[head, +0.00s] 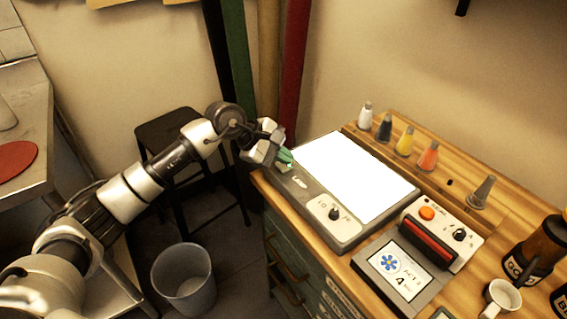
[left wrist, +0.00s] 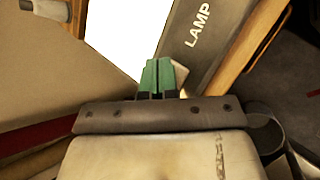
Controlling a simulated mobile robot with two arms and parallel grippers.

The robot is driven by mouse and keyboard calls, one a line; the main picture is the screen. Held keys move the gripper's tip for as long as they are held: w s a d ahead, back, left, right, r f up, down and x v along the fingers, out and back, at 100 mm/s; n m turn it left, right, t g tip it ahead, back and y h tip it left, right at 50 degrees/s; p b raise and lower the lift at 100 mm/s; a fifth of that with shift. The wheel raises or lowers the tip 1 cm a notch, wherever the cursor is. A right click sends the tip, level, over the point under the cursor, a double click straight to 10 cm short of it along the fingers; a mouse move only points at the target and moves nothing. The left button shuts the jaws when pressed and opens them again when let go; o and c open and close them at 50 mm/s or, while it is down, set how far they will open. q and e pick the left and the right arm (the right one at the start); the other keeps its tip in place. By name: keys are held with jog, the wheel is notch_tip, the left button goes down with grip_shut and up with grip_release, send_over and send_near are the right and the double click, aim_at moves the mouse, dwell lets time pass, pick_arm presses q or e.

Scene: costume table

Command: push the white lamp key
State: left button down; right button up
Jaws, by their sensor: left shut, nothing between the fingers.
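The light box (head: 347,237) lies on the wooden table, with a bright white panel (head: 355,175) and a dark frame. A white LAMP label (head: 300,182) is on its near left frame; the label also shows in the left wrist view (left wrist: 200,25). My left gripper (head: 286,157) is shut, with green fingertips (left wrist: 160,66) together at the frame's left corner beside the label. I cannot tell whether they touch it. My right gripper is not in view.
A LO/HI dial (head: 334,214) is on the frame. A box with an orange button (head: 427,213) and a flower-screen device (head: 393,268) stand to the right. Several colored cones, such as a yellow one (head: 405,143), line the back. A grey bin (head: 183,280) stands on the floor.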

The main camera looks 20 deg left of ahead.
aim_at(283, 166)
pick_arm(q)
jog(key=shift+f, duration=0.2)
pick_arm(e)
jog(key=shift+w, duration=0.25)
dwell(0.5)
pick_arm(q)
jog(key=shift+r, duration=0.95)
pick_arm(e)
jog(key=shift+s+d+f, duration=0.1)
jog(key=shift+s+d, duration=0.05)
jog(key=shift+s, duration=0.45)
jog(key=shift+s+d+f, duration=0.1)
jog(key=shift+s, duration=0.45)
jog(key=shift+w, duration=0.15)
pick_arm(q)
jog(key=shift+r+p, duration=0.75)
jog(key=shift+r, duration=0.6)
notch_tip(283, 166, up, 3)
jog(key=shift+r+p, duration=0.15)
jog(key=shift+p, duration=0.4)
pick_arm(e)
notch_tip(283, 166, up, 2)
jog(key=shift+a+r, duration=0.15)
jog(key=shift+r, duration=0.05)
